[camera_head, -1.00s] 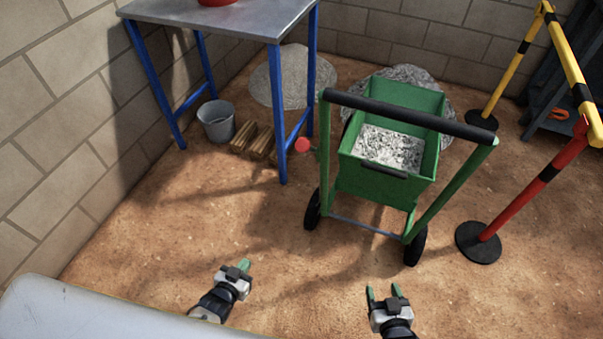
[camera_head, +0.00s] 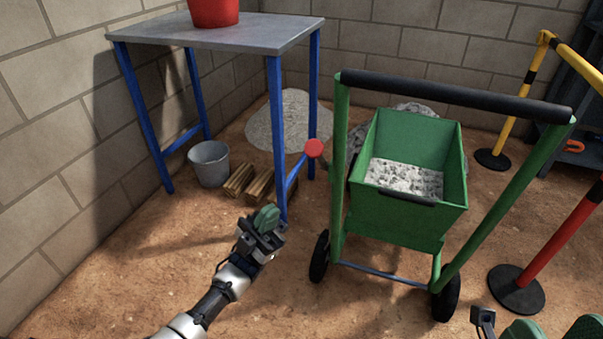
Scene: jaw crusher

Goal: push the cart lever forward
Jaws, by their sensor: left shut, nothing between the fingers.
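The green cart (camera_head: 395,230) stands on the dirt floor right of centre, with a black push bar (camera_head: 455,95) across its top and grey gravel (camera_head: 404,177) in its tub. The cart lever shows as a red round knob (camera_head: 315,148) at the cart's left side; its rod is mostly hidden. My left gripper (camera_head: 266,218) is shut and empty, below and left of the knob in the picture and apart from it. My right gripper (camera_head: 556,328) is cut off at the bottom right edge, with its green fingers apart.
A blue-legged metal table (camera_head: 225,34) with a red bucket (camera_head: 213,10) stands left of the cart. A grey bucket (camera_head: 209,163) and wood pieces (camera_head: 250,182) lie beneath. A red post (camera_head: 562,232) on a black base stands at the right.

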